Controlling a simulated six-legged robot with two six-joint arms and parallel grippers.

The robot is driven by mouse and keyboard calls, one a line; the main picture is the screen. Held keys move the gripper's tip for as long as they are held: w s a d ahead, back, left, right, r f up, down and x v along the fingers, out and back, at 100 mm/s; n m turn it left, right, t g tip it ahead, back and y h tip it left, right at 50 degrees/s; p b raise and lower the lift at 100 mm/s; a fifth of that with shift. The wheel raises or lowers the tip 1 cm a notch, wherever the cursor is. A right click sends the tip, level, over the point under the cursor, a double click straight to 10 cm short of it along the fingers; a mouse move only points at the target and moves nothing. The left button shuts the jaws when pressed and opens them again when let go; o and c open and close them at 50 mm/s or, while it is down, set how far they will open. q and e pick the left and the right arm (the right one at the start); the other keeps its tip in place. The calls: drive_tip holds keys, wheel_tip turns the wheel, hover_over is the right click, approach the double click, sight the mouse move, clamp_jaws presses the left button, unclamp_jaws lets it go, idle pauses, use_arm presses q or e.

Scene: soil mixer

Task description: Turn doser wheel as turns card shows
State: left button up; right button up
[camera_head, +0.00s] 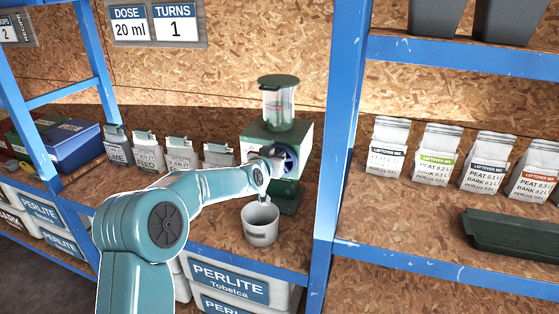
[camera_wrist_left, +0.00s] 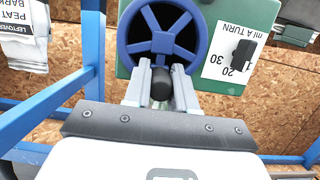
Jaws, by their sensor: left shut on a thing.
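The doser (camera_head: 303,148) is a green box on the wooden shelf with a clear, green-lidded hopper (camera_head: 278,104) on top. Its blue spoked wheel (camera_head: 288,165) is on the front and shows large in the left wrist view (camera_wrist_left: 163,30). My left gripper (camera_wrist_left: 161,88) is shut on the wheel's dark handle (camera_wrist_left: 161,84), at the rim's lower edge in the wrist view. In the head view my left gripper (camera_head: 274,163) partly covers the wheel. The turns card (camera_head: 175,24) reads 1. My right gripper is in neither view.
A grey pot (camera_head: 261,222) stands below the doser. The dose card (camera_head: 129,26) reads 20 ml. A black selector (camera_wrist_left: 243,54) sits by a "ml A TURN" scale. Several bags (camera_head: 183,152) stand left of the doser. A blue post (camera_head: 338,130) rises to its right.

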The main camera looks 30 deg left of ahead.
use_arm(q)
drive_tip(key=o, duration=0.6)
drive_tip(key=shift+a+r, duration=0.4)
drive_tip(key=shift+r, duration=0.25)
drive_tip(key=shift+c, duration=0.2)
drive_tip(key=o, duration=0.5)
drive_tip(key=shift+s+f+b, duration=0.35)
drive_tip(key=shift+f+b, duration=0.2)
drive_tip(key=shift+b, duration=0.05)
drive_tip(key=s, duration=0.2)
drive_tip(key=s+d+b, duration=0.1)
drive_tip(key=s, duration=0.1)
drive_tip(key=s+d+b, duration=0.1)
drive_tip(key=s, duration=0.1)
drive_tip(key=shift+s, duration=0.3)
